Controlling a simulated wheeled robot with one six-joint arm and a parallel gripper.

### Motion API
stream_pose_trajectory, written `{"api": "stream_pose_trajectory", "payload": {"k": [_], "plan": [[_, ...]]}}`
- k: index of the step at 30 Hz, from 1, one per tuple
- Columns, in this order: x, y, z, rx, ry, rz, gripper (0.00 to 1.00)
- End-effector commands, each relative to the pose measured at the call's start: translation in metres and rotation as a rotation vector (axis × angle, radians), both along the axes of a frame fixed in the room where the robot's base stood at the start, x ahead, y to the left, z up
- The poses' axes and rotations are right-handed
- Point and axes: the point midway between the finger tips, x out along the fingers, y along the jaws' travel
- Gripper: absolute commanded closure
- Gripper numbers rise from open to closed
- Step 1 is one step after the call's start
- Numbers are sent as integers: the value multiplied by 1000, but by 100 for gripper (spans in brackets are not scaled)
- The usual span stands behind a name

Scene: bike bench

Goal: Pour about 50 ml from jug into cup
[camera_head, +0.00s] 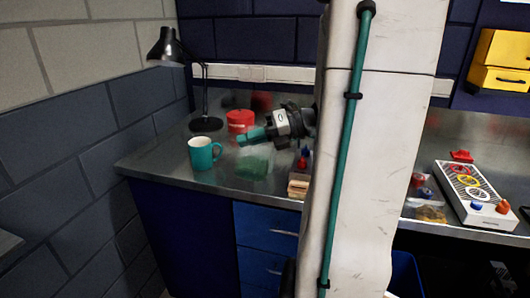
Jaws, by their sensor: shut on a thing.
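A teal cup (203,154) stands upright near the left front edge of the metal bench, its handle to the right. My gripper (252,136) reaches in from the right, with teal fingertips, to the right of the cup and slightly higher in the picture. A clear, blurry vessel with green contents (254,166) shows just below the fingertips; it looks like the jug. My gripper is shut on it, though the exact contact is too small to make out. The jug's tilt and whether it touches the bench cannot be told.
A red canister (240,121) stands behind my gripper, and a black desk lamp (206,124) behind the cup. Small wooden blocks (299,186) lie at the front edge. A white board with coloured parts (478,193) is at right. My white arm hides the middle of the bench.

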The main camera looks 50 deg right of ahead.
Motion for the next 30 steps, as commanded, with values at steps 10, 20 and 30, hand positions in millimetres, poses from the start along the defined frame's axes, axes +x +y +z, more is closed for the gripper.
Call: {"api": "stream_pose_trajectory", "payload": {"k": [10,20,30], "plan": [[2,-7,2,79,34,-1,100],[3,-10,2,119,52,-2,100],[4,-16,6,168,75,-1,100]]}}
